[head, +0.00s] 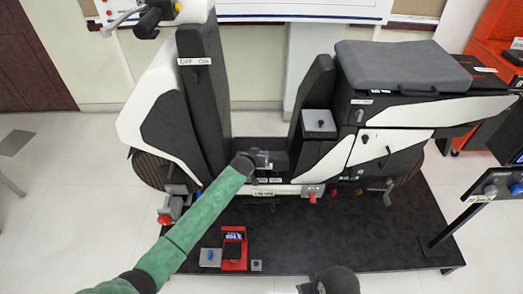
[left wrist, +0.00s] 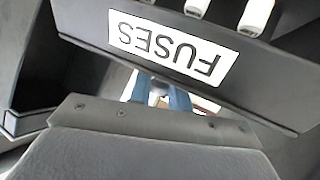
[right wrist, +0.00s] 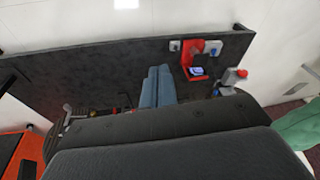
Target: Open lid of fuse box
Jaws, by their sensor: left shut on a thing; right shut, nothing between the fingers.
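The fuse box area (head: 275,158) is in the low middle of the scooter chassis, and my left gripper (head: 262,160) is at it. In the left wrist view, a dark panel with an upside-down FUSES label (left wrist: 172,50) hangs at a tilt, with several white fuses (left wrist: 195,8) showing beyond it. The blue fingers of my left gripper (left wrist: 160,95) meet the panel's lower edge and are shut on what seems to be the lid; the contact is mostly hidden. My right gripper (right wrist: 157,86) is shut and empty, away from the box.
The chassis stands on a black platform (head: 320,235). A red box with a small screen (head: 234,248) and small switch blocks sit at its front left. A red-handled part (head: 312,193) is right of my left gripper. A control panel (head: 490,188) stands at the right.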

